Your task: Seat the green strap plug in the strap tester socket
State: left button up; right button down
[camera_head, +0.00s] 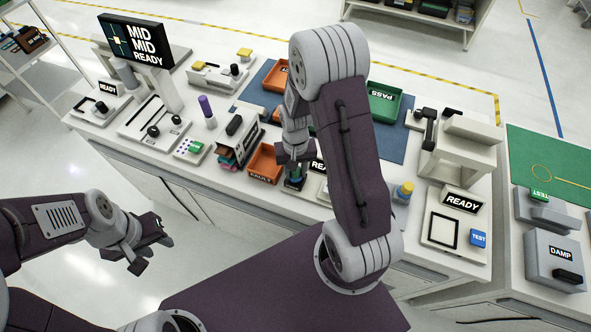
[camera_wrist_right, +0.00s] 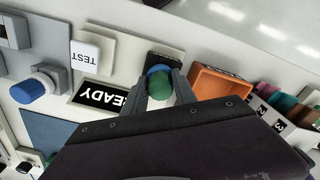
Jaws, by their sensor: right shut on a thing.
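The green strap plug (camera_wrist_right: 159,86) shows in the right wrist view as a rounded green piece with a blue part beside it. My right gripper (camera_wrist_right: 162,86) is shut on it, one finger on each side. A dark block (camera_wrist_right: 172,57), apparently the tester socket, lies right behind the plug; I cannot tell whether the plug is inside it or just above it. In the head view my right gripper (camera_head: 294,170) points down at the tester, beside a partly hidden READY sign (camera_head: 319,166). My left gripper (camera_head: 150,254) is open and empty, out in front of the bench.
A white TEST button (camera_wrist_right: 85,55) and a blue knob (camera_wrist_right: 30,90) sit near the socket. An orange FAULT bin (camera_head: 264,163) stands just left of my right gripper, with a rack of coloured pieces (camera_head: 235,150) beyond. A green PASS bin (camera_head: 383,103) is behind my right arm.

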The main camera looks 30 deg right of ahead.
jog(key=c, duration=0.9)
grip_release()
jog(key=shift+f, duration=0.1)
notch_tip(320, 180, up, 9)
jog(key=shift+r, duration=0.1)
dwell(0.8)
